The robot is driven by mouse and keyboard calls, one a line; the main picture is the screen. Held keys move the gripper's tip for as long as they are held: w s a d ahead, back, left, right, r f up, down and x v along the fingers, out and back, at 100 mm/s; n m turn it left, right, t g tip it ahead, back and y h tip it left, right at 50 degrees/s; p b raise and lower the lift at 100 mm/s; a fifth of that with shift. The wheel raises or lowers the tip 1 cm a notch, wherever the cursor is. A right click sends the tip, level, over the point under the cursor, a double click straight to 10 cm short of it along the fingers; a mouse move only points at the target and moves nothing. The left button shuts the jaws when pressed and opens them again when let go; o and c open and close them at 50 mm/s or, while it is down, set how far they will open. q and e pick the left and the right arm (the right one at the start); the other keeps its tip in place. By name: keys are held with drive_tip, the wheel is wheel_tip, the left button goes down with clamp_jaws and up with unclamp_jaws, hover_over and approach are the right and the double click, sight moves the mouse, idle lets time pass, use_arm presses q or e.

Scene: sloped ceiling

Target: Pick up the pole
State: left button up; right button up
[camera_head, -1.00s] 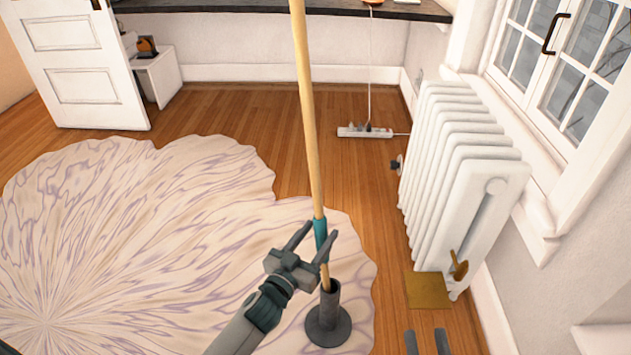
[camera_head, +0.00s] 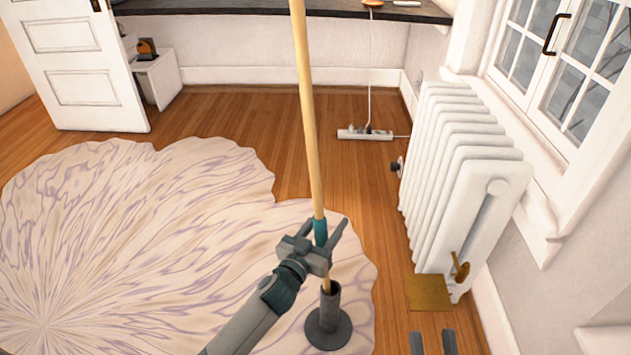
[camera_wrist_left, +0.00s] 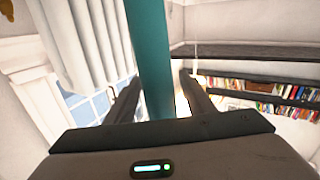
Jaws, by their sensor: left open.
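The pole (camera_head: 308,110) is a long wooden rod with a teal band (camera_head: 320,231) low down. It stands nearly upright, its lower end in a dark round stand (camera_head: 329,328) on the rug. My left gripper (camera_head: 322,228) is open at the teal band, with its fingers on either side of the pole. In the left wrist view the teal part of the pole (camera_wrist_left: 150,60) rises between the two open fingers (camera_wrist_left: 160,95); contact cannot be told. My right gripper (camera_head: 432,340) shows only its two spread fingers at the bottom edge, empty.
A white radiator (camera_head: 465,180) stands at the right under a window (camera_head: 570,60). A pale patterned rug (camera_head: 130,230) covers the floor at left. A power strip (camera_head: 365,134) lies behind on the wooden floor. A dark counter (camera_head: 250,6) runs along the back wall.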

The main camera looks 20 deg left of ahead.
use_arm(q)
drive_tip(key=shift+c, duration=0.4)
drive_tip(key=shift+r, duration=0.1)
clamp_jaws()
drive_tip(key=shift+r, duration=0.1)
use_arm(e)
drive_tip(key=shift+w, duration=0.1)
